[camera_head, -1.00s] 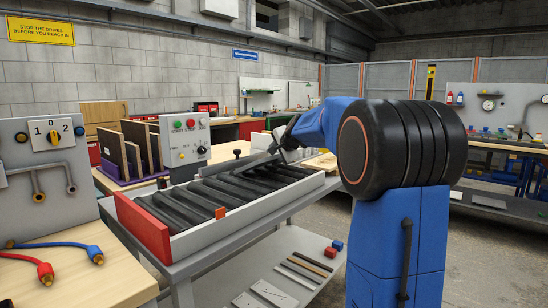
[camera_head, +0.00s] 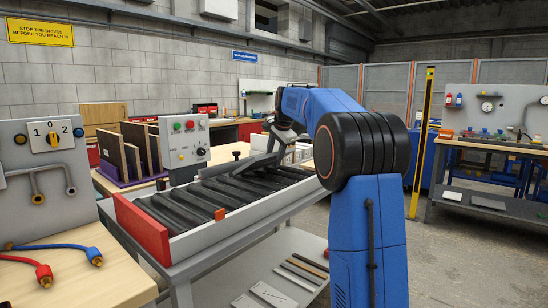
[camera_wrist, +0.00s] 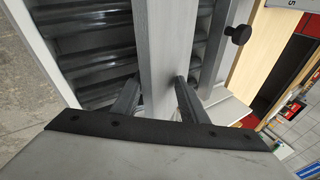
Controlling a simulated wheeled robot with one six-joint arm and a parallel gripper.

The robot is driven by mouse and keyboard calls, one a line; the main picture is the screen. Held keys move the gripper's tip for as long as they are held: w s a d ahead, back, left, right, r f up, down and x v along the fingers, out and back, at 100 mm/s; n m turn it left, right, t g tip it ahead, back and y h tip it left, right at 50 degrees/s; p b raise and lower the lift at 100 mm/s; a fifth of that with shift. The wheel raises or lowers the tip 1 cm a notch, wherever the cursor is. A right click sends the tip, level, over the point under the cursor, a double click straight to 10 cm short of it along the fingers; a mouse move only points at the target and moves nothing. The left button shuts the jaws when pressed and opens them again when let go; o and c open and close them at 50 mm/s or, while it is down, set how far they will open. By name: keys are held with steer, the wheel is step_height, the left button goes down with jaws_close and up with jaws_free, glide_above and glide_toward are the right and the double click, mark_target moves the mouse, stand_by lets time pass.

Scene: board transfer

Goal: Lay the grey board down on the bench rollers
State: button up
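The grey board (camera_wrist: 162,40) is a long pale strip running up the middle of the wrist view, above the dark bench rollers (camera_wrist: 95,45). My gripper (camera_wrist: 158,82) has one finger on each side of the strip, close against it, and appears shut on it. In the head view the rollers (camera_head: 180,208) lie in a pale frame with a red end plate. My gripper (camera_head: 280,143) is at their far end, where the board (camera_head: 240,164) shows as a thin grey strip along the far side. Whether it touches the rollers is unclear.
A control box (camera_head: 190,140) with buttons stands behind the rollers. A rack of dark boards (camera_head: 135,155) is to its left. A black knob (camera_wrist: 237,33) sits right of the board. A pegboard bench (camera_head: 485,150) stands at right, with open floor before it.

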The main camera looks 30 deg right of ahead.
steer(key=shift+s, duration=0.1)
steer(key=shift+s+a+r, duration=0.1)
steer(key=shift+s+r, duration=0.2)
steer(key=shift+s, duration=0.4)
steer(key=shift+s+a+r, duration=0.1)
steer(key=shift+s+r, duration=0.2)
steer(key=shift+s, duration=0.35)
steer(key=shift+s, duration=0.1)
steer(key=s, duration=0.1)
steer(key=s+r, duration=0.1)
steer(key=s, duration=0.1)
steer(key=shift+a+r, duration=0.1)
steer(key=shift+a, duration=0.05)
steer(key=shift+o, duration=0.3)
steer(key=o, duration=0.5)
steer(key=shift+w, duration=0.1)
